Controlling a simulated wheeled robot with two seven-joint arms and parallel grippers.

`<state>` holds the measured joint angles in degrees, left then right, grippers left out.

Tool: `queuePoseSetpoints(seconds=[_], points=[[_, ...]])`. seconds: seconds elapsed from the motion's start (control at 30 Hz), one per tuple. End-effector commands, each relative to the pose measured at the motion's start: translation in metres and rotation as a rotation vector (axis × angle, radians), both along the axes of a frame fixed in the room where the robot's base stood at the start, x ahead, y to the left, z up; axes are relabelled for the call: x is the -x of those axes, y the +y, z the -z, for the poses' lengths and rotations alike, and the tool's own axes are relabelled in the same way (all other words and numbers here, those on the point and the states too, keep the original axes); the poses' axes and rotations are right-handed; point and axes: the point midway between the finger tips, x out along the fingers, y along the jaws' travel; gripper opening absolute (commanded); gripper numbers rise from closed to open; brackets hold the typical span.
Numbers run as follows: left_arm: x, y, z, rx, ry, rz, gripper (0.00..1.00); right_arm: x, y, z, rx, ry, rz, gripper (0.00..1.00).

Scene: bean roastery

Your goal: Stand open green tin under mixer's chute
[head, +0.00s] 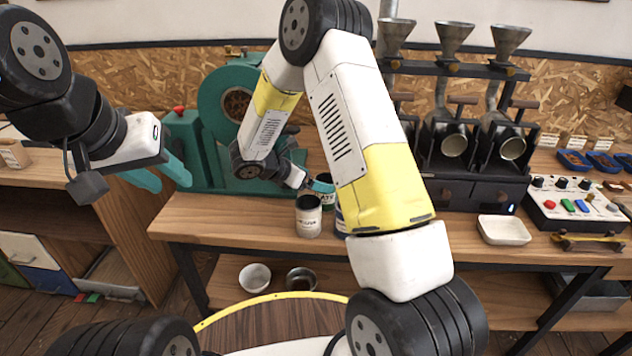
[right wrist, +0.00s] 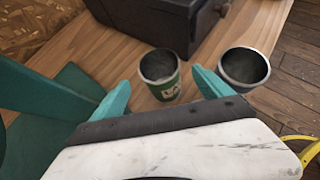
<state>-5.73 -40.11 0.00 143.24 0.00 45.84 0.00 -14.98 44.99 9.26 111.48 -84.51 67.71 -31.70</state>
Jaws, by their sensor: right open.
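The open green tin (right wrist: 172,90), with a white label and a bare grey inside, stands upright on the bench between the fingers of my right gripper (right wrist: 162,92) in the right wrist view. The fingers are apart, and I see no firm contact. In the head view the green tin (head: 330,197) is partly hidden by my right arm and gripper (head: 316,186). My left gripper (head: 160,178) hangs at the left, fingers apart and empty. A teal machine with a round drum (head: 213,100), perhaps the mixer, stands behind; I cannot make out its chute.
A white-labelled tin (head: 308,222) stands close in front of the green one. A dark blue tin (right wrist: 243,72) stands to its right. A black machine with funnels (head: 478,150), a white tray (head: 503,230) and a control box (head: 575,208) occupy the right. Bench left of the tins is clear.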

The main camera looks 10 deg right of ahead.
Motion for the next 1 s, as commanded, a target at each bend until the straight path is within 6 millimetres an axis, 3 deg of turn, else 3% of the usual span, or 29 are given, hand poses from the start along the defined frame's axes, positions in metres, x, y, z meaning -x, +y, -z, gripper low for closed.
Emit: queuePoseSetpoints(seconds=[0.4, 0.73, 1.0], points=[[0.0, 0.0, 0.0, 0.0, 0.0, 0.0, 0.36, -0.022, -0.042, 0.031, -0.002, 0.0, 0.006, 0.89], [0.0, 0.0, 0.0, 0.0, 0.0, 0.0, 0.36, -0.026, -0.047, 0.035, -0.003, -0.002, 0.004, 0.89], [0.0, 0.0, 0.0, 0.0, 0.0, 0.0, 0.36, -0.026, -0.047, 0.035, -0.003, -0.001, 0.005, 0.36]])
